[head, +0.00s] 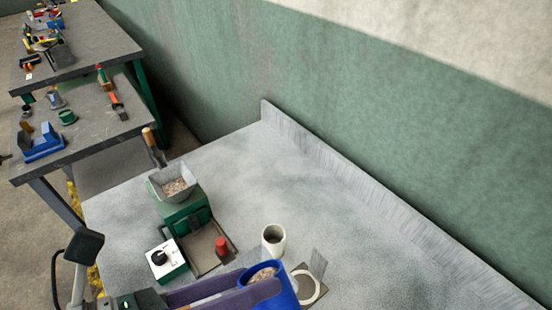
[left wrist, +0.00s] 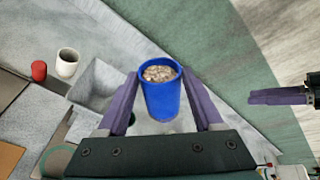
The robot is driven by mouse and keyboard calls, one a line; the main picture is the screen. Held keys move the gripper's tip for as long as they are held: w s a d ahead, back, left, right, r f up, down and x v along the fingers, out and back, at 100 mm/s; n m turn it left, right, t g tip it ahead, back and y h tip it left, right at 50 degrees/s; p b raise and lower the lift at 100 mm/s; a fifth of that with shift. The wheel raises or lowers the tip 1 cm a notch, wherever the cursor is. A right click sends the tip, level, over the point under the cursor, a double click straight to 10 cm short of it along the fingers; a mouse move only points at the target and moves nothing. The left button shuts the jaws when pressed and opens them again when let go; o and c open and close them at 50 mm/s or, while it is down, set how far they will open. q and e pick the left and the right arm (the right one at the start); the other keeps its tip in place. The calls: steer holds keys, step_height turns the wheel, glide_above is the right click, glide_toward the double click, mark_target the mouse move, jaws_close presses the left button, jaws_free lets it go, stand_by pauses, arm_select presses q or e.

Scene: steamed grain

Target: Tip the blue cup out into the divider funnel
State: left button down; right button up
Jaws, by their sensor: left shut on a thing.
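The blue cup (head: 286,294) is at the bottom of the head view, with pale grain in its open top. It also shows in the left wrist view (left wrist: 161,101), roughly upright. My left gripper (head: 262,283) has its purple fingers on either side of the cup and is shut on it. In the left wrist view, a grey square-sided funnel shape (left wrist: 93,84) is left of the cup. Grey panels (head: 318,263) show beside the cup in the head view; the cup and gripper hide much there. My right gripper (left wrist: 278,97) shows only edge-on at the right of the wrist view.
A green machine (head: 185,215) has a grey hopper (head: 158,183) with grain in it. A white cup (head: 279,240), a red cylinder (head: 221,246) and a white control box (head: 166,261) stand nearby. The raised back edge (head: 370,195) borders the bench; its far part is clear.

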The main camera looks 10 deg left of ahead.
arm_select(q)
steer(key=w+a+n+h+b, duration=0.1)
steer(key=n, duration=0.2)
steer(key=w+a+f+n+g+h+b, duration=0.1)
steer(key=n+h+b, duration=0.1)
steer(key=n, duration=0.1)
steer(key=w+a+n+g+h+b, duration=0.1)
steer(key=n, duration=0.2)
steer(key=shift+a+f+n+h+b, duration=0.1)
steer(key=shift+f+n+h+b, duration=0.2)
steer(key=shift+h+b, duration=0.1)
stand_by(0.4)
